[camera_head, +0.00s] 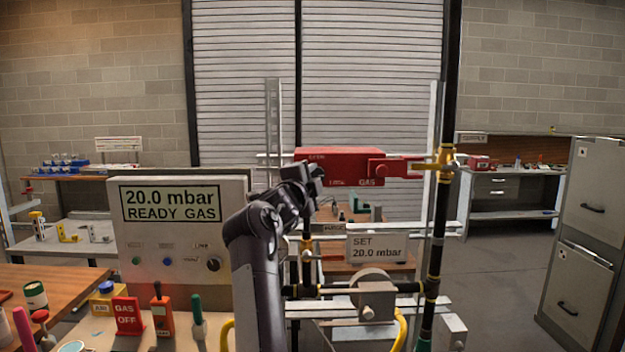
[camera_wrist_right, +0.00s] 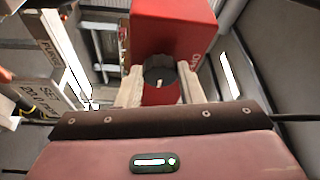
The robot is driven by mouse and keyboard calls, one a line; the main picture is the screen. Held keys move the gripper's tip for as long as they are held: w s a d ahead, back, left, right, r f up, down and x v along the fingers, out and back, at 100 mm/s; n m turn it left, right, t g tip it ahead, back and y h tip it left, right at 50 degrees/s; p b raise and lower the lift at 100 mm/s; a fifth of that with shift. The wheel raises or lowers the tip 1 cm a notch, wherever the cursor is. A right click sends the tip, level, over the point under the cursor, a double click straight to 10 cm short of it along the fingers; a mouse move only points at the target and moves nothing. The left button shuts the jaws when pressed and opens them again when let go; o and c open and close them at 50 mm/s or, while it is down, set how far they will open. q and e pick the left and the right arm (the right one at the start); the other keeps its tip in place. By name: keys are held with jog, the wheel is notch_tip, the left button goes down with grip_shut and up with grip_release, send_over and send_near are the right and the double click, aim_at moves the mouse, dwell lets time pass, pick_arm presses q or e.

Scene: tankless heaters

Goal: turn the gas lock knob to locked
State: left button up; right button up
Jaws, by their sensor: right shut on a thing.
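The red gas lock box (camera_head: 345,165) is mounted on the rail frame in the middle of the head view, with small white lettering and the word GAS. In the right wrist view the red box (camera_wrist_right: 172,28) is straight ahead. My right gripper (camera_head: 312,178) is at the box's left end. In the right wrist view its pale fingers are on either side of the gas lock knob (camera_wrist_right: 158,72), a dark round piece with a light mark, and shut on it. The arm hides the knob in the head view. My left gripper is not in view.
A panel (camera_head: 170,235) reads "20.0 mbar READY GAS". A "SET 20.0 mbar" sign (camera_head: 377,248) hangs below the red box. A black pipe (camera_head: 437,230) with yellow fittings stands to the right. A red GAS OFF sign (camera_head: 127,316) and small tools stand at front left.

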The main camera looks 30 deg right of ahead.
dwell(0.3)
jog(key=o, duration=1)
jog(key=shift+c, duration=0.2)
